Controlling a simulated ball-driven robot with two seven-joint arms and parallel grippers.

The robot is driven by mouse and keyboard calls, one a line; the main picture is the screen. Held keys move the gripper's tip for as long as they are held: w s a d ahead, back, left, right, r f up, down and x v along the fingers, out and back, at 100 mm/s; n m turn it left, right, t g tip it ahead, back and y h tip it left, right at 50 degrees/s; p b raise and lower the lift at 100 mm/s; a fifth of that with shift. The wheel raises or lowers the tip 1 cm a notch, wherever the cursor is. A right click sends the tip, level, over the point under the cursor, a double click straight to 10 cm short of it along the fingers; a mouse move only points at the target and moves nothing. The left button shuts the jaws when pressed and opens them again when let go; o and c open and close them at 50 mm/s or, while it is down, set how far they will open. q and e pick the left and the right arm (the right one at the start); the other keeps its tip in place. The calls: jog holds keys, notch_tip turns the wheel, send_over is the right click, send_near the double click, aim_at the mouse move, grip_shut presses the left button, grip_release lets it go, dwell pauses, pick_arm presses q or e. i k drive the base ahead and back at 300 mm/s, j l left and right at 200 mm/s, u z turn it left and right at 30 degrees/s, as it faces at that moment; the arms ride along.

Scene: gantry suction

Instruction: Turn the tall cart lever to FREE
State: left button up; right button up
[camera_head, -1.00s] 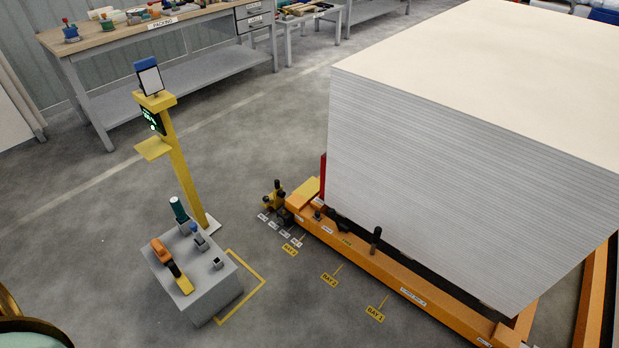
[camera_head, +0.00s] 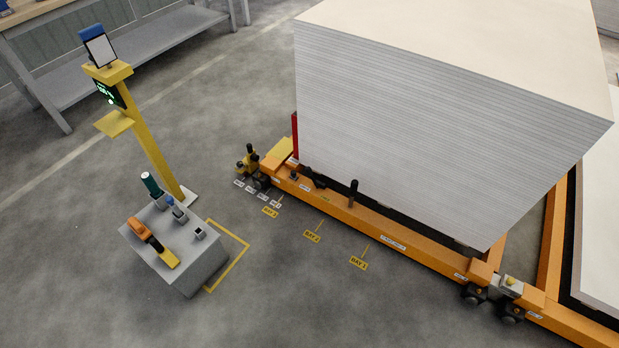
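An orange cart (camera_head: 415,246) carries a large stack of pale sheets (camera_head: 430,135). A tall black lever (camera_head: 353,193) stands nearly upright on the cart's near beam. A second, lower black handle (camera_head: 314,177) lies slanted on the beam to its left. Small labels (camera_head: 326,198) sit on the beam near both, too small to read surely, so I cannot tell the tall lever's marked position. Neither of my grippers is in view.
A grey block (camera_head: 178,245) with an orange-and-black tool (camera_head: 145,233) stands at left, beside a yellow post (camera_head: 150,140) with a screen. A workbench (camera_head: 110,60) is behind. Floor between block and cart is clear, with yellow bay labels (camera_head: 358,262).

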aim_at(308, 172)
jog(key=i+j+u, duration=0.3)
jog(key=i, duration=0.65)
jog(key=i+u, duration=0.25)
jog(key=i, duration=0.75)
